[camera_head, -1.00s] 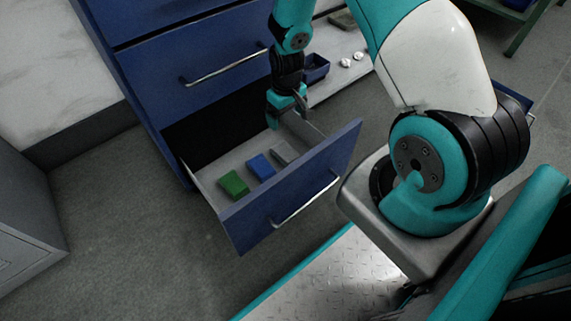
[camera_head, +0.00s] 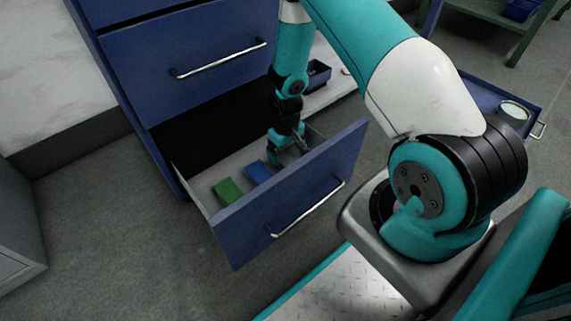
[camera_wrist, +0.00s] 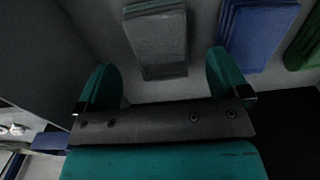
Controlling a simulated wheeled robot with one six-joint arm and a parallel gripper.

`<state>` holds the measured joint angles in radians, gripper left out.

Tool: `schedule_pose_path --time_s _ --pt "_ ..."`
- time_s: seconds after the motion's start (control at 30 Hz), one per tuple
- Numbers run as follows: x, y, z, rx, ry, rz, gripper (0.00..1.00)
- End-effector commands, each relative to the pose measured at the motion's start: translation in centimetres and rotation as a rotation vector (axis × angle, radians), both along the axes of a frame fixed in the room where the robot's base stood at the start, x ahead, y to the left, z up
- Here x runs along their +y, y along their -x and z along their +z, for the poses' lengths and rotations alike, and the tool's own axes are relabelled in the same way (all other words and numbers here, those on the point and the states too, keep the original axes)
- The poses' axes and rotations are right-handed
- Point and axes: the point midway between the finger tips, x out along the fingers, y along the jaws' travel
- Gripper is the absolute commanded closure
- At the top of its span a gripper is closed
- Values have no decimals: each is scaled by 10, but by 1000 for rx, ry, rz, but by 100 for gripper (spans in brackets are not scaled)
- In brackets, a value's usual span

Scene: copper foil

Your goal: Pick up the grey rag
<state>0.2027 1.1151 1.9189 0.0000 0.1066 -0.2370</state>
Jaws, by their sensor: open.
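The grey rag (camera_wrist: 157,42) lies folded flat on the floor of the open blue drawer (camera_head: 290,202). In the wrist view it is at the top centre, ahead of and between the two fingers of my gripper (camera_wrist: 160,64). My gripper is open, with nothing held. In the head view my gripper (camera_head: 287,152) points down into the right part of the drawer and mostly hides the rag. Whether the fingers are level with the rag or above it, I cannot tell.
A blue rag (camera_head: 258,172) lies just left of the grey one, and a green rag (camera_head: 228,191) lies farther left. The drawer's front panel and side walls stand close around my gripper. A small blue bin (camera_head: 318,74) sits behind on a pale surface.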

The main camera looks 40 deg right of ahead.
Motion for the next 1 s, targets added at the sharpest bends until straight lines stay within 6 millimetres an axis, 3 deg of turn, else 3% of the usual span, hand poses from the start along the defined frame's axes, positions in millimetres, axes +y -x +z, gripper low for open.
schedule_pose_path --time_s 0.03,0.2,0.47,0.7,0.8,1.0 --pt "0 -1 -14 1 0 0 6" --pt "0 -1 -37 2 -1 0 6" --pt "0 -2 -37 1 0 0 6" --pt "0 -2 -37 1 0 0 59" --pt "0 -2 -37 1 0 0 64" --pt "0 -2 -36 1 0 0 64"
